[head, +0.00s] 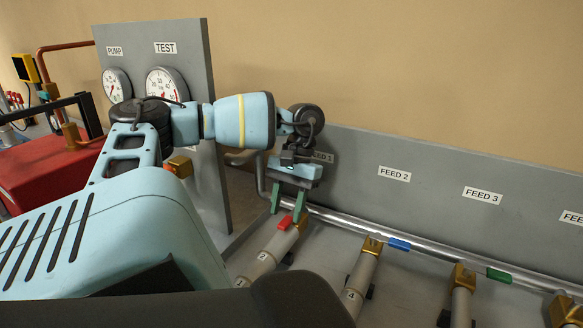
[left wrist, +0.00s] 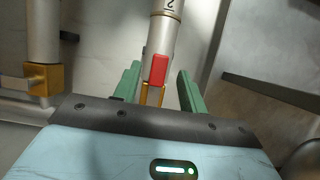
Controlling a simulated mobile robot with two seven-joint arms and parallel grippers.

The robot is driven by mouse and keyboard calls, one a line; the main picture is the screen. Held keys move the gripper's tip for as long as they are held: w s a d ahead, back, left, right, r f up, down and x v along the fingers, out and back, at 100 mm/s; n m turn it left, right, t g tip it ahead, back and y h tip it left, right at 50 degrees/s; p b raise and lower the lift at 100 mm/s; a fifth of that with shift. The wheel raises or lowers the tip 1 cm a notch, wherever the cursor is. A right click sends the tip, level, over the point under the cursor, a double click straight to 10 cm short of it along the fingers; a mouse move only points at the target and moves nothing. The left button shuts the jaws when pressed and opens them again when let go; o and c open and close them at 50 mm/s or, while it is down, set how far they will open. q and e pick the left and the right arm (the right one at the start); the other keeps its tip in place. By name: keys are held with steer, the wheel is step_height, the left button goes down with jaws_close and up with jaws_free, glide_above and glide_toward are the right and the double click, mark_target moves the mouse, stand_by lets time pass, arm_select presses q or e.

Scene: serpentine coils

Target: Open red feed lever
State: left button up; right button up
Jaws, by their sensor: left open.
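The red feed lever (head: 285,222) sits on a brass valve at the end of the pipe marked 2, below the FEED 1 label. It also shows in the left wrist view (left wrist: 158,70), in line with that pipe. My left gripper (head: 288,203) is open above the lever, with its green fingers pointing down. In the left wrist view the fingers (left wrist: 158,88) stand on either side of the lever, with a gap on each side. Whether the fingertips reach down to the lever's level is hard to tell. My right gripper is not in view.
A blue lever (head: 399,243) and a green lever (head: 499,275) sit on the steel rail to the right. A grey panel with feed labels (head: 394,174) stands behind. A gauge board (head: 165,68) stands at left, near a red pump unit (head: 50,168).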

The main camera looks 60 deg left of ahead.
mark_target(290, 216)
arm_select(q)
steer(key=shift+b+v, duration=0.6)
steer(key=shift+v, duration=0.2)
steer(key=shift+w+a+r+b, duration=0.25)
steer(key=shift+w+r+b, duration=0.1)
steer(key=shift+r+b, duration=0.25)
steer(key=shift+w+a+r+b, duration=0.15)
steer(key=shift+a+r+b, duration=0.1)
steer(key=shift+r+b, duration=0.35)
steer(key=shift+w+r, duration=0.1)
steer(key=shift+r, duration=0.45)
steer(key=shift+w+r+b, duration=0.15)
steer(key=shift+r+b, duration=0.2)
steer(key=shift+b, duration=0.05)
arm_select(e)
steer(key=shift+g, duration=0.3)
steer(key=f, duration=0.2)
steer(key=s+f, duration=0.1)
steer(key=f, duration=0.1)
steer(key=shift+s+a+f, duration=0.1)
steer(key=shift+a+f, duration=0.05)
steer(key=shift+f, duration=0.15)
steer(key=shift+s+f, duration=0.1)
